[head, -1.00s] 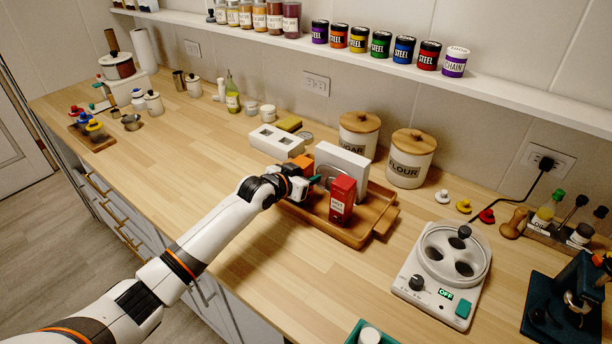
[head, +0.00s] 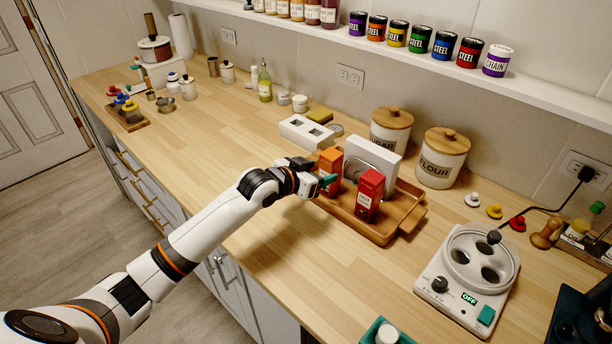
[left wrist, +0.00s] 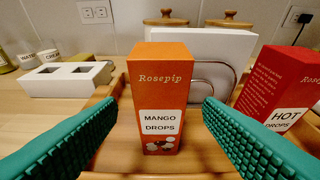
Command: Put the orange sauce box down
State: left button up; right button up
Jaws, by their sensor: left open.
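The orange sauce box (head: 329,168), labelled "Mango Drops" in the left wrist view (left wrist: 160,98), stands upright on the wooden tray (head: 378,232), at its left end. My left gripper (head: 326,183) is open in front of the box. In the left wrist view its two green fingers (left wrist: 158,135) are spread to either side with clear gaps, and nothing is held. The red sauce box (head: 369,194), labelled "Hot Drops" in the wrist view (left wrist: 274,85), stands upright on the tray to the right. My right gripper is not in view.
A white panel in a wire holder (head: 373,158) stands behind the boxes. A white block with two square holes (head: 307,132) lies left of the tray. Sugar (head: 391,129) and flour (head: 441,158) canisters stand behind. Bare counter (head: 235,150) lies to the left.

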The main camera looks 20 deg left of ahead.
pick_arm(q)
jog(key=v, duration=0.4)
jog(key=shift+s+a+r, duration=0.1)
jog(key=shift+s+r, duration=0.05)
jog(key=shift+s, duration=0.2)
